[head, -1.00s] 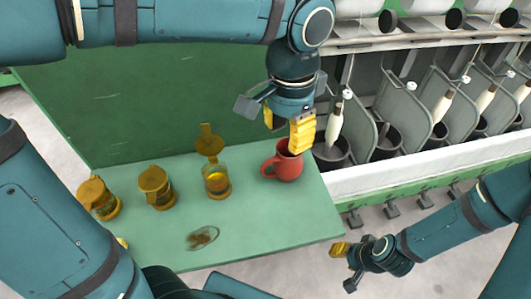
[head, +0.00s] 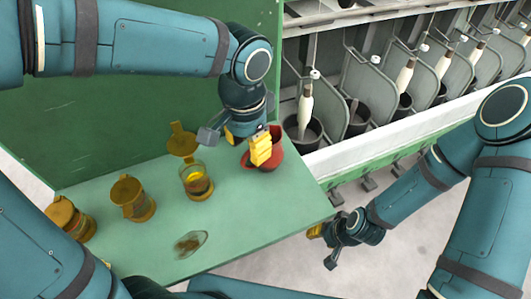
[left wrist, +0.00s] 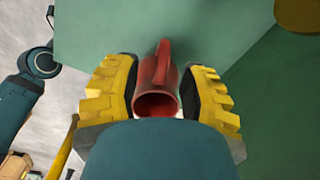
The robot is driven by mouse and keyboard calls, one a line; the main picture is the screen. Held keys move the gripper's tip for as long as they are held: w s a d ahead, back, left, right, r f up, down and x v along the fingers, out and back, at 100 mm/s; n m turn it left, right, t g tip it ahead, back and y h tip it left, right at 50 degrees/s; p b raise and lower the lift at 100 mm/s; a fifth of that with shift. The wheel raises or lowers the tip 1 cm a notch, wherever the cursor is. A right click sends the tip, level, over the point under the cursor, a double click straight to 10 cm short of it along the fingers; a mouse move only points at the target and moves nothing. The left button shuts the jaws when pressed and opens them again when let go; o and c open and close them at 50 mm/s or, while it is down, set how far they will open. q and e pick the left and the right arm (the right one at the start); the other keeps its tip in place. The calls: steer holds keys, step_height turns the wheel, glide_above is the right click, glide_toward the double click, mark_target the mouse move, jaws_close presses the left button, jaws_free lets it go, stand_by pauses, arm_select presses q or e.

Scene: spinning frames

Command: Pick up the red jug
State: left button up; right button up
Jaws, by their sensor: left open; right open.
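The red jug (head: 275,150) stands upright on the green table near its right back corner, its handle to the left in the head view. My left gripper (head: 246,146) is lowered over it, with one yellow finger in front of the jug and hiding part of it. In the left wrist view the red jug (left wrist: 157,88) lies between the two open yellow fingers of my left gripper (left wrist: 160,95), mouth toward me and handle pointing up. Whether either finger touches it cannot be told. My right gripper (head: 326,243) is open and empty, beyond the table's right edge, over the floor.
On the green table (head: 255,215) stand several amber lidded glass jars, the closest (head: 197,180) left of the jug with its lid raised. A small glass dish (head: 190,243) lies in front. A green panel rises behind; the spinning machine (head: 400,130) stands to the right.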

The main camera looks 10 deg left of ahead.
mark_target(246, 154)
arm_select(q)
steer(key=f, duration=0.1)
steer(key=f+b, duration=0.1)
steer(key=f, duration=0.3)
steer(key=shift+a+f, duration=0.15)
steer(key=shift+a, duration=0.1)
jaws_close()
